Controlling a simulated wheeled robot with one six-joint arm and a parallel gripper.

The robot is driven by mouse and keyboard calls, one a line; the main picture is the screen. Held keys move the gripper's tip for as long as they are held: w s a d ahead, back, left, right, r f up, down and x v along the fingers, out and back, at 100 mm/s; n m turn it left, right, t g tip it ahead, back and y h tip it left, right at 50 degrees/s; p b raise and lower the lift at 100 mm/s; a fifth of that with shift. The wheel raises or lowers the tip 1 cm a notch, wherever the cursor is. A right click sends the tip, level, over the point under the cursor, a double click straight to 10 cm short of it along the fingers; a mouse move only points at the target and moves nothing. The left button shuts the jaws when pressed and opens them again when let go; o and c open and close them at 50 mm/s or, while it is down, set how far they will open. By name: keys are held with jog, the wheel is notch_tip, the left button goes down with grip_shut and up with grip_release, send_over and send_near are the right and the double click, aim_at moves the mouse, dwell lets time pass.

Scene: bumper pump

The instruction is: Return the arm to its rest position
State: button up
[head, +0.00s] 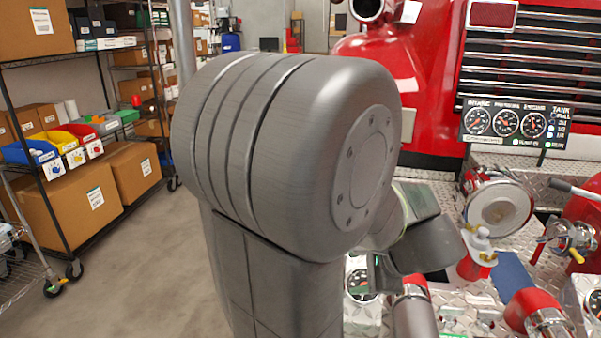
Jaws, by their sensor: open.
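My arm fills the middle of the head view, with a large grey joint housing close to the camera. It hides much of what lies behind it. My gripper (400,266) shows only in part, just beyond and to the right of the housing, as dark grey pieces above the pump panel. It is open, and I see nothing held in it. The far side of the gripper is hidden.
A red fire-engine bumper pump with a diamond-plate deck (470,305) stands on the right, with a gauge panel (515,122), a capped outlet (498,205) and a white-and-red bottle (478,252). Shelving with boxes (60,220) stands left. Floor (140,270) between is clear.

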jog(key=x, duration=1.1)
jog(key=shift+a+b, duration=0.1)
jog(key=shift+b, duration=0.25)
